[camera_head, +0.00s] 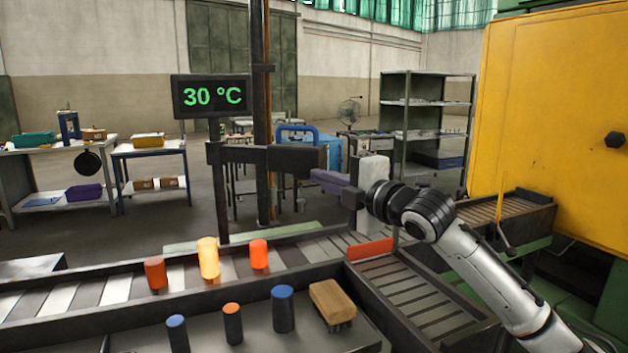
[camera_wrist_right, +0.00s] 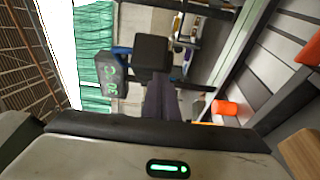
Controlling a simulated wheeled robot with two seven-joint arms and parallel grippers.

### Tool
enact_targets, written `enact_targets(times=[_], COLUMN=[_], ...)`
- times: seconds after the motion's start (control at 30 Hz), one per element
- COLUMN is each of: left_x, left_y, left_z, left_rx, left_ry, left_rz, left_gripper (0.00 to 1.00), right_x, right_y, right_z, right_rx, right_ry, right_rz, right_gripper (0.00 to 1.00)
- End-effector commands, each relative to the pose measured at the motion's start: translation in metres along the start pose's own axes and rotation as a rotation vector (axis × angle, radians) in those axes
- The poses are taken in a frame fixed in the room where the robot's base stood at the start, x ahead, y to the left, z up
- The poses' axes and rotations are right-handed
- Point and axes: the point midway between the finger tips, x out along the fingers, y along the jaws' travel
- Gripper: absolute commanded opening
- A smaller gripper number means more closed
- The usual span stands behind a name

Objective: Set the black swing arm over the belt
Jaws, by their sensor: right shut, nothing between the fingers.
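The black swing arm (camera_head: 265,156) reaches right from its dark post (camera_head: 219,190) behind the belt (camera_head: 115,290). It appears level, above the belt's far edge; how far it overhangs is unclear. Its block-like end also shows in the right wrist view (camera_wrist_right: 152,52). My right gripper (camera_head: 316,176) is shut and empty, its purplish fingers pointing left at the arm's free end. In the right wrist view its fingers (camera_wrist_right: 158,82) reach the block's lower side; they look very close, but contact is unclear. My left gripper is not in view.
Glowing billets (camera_head: 208,258) stand along the belt. Blue- and orange-topped cylinders and a wooden-topped brush (camera_head: 333,298) are on the front tray. A display (camera_head: 211,96) reads 30 °C above the swing arm. The yellow furnace housing (camera_head: 555,120) and a side roller track (camera_head: 415,295) lie right.

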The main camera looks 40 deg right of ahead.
Motion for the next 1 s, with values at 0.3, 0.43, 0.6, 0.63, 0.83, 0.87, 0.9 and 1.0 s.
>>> enact_targets(times=[0.3,0.43,0.6,0.63,0.83,0.87,0.9,1.0], left_x=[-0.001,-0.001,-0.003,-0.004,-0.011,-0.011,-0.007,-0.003], left_y=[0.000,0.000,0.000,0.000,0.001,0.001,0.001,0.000], left_z=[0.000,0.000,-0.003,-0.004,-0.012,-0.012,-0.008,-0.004], left_rx=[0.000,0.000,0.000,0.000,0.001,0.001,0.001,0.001], left_ry=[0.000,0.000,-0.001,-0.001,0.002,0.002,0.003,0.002], left_rz=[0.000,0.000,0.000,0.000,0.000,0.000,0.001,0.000], left_gripper=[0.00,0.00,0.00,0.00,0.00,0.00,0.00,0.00], right_x=[0.001,0.001,-0.002,-0.003,-0.016,-0.019,-0.024,-0.037], right_y=[0.008,0.009,0.011,0.011,0.011,0.010,0.004,0.002], right_z=[0.015,0.014,0.003,-0.002,-0.043,-0.048,-0.042,-0.038], right_rx=[-0.008,-0.008,-0.009,-0.009,-0.006,-0.006,-0.005,-0.005], right_ry=[-0.033,-0.032,-0.023,-0.020,0.010,0.013,0.007,0.010], right_rz=[0.013,0.015,0.016,0.016,0.010,0.009,0.006,0.003], right_gripper=[0.00,0.00,0.00,0.00,0.00,0.00,0.00,0.00])
